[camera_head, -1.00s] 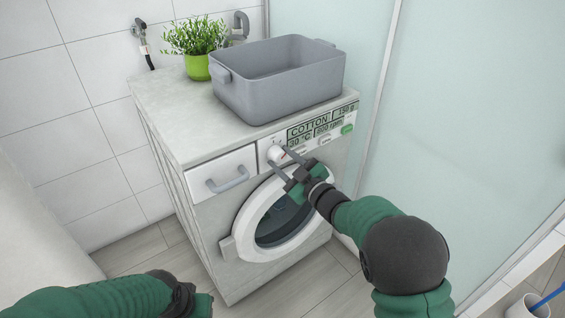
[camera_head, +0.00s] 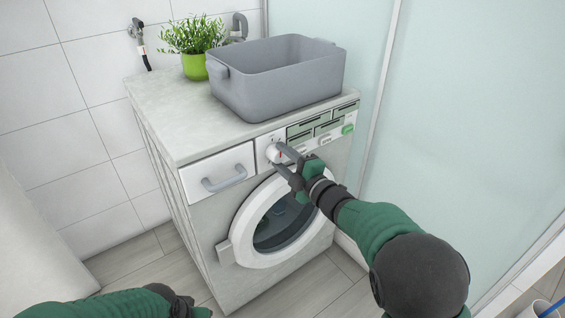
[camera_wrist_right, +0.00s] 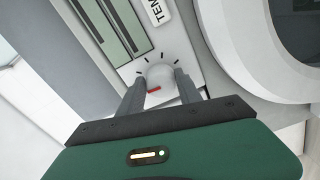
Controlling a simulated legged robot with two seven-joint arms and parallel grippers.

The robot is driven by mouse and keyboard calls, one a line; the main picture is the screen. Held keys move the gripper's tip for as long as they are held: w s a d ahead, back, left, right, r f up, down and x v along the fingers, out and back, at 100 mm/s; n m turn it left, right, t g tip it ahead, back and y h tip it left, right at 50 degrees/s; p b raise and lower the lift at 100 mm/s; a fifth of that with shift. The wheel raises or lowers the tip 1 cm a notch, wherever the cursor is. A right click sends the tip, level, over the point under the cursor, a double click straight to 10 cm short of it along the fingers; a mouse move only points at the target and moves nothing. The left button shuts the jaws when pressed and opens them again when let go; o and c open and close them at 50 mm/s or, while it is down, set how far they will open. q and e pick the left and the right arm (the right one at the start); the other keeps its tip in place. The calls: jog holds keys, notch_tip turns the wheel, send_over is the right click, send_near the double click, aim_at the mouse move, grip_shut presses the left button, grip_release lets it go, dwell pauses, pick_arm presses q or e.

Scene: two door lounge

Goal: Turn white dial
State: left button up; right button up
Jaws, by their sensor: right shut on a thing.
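The white dial (camera_head: 274,153) is on the washing machine's front panel, between the drawer and the display. In the right wrist view the dial (camera_wrist_right: 160,76) is round, with a red mark and black tick marks around it. My right gripper (camera_head: 281,157) is at the panel, its two grey fingers shut on the dial's sides; the fingers partly hide it. My left gripper (camera_head: 190,308) is at the bottom edge, mostly cut off, away from the machine; its fingers do not show clearly.
The washing machine (camera_head: 210,245) has a round door (camera_head: 240,245) below the panel and a drawer with a grey handle (camera_head: 225,180) to the left. A grey basin (camera_head: 270,95) and a potted plant (camera_head: 195,66) stand on top. A glass partition (camera_head: 460,110) is at right.

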jog(key=shift+s+a+f+n, duration=0.15)
jog(key=shift+f+n, duration=0.15)
jog(key=shift+n, duration=0.2)
jog(key=o, duration=1.4)
jog(key=shift+r, duration=0.15)
jog(key=shift+c, duration=0.2)
jog(key=shift+s+d+r, duration=0.1)
jog(key=shift+d, duration=0.15)
jog(key=p+v, duration=0.4)
jog(key=v, duration=1.2)
jog(key=shift+s, duration=0.2)
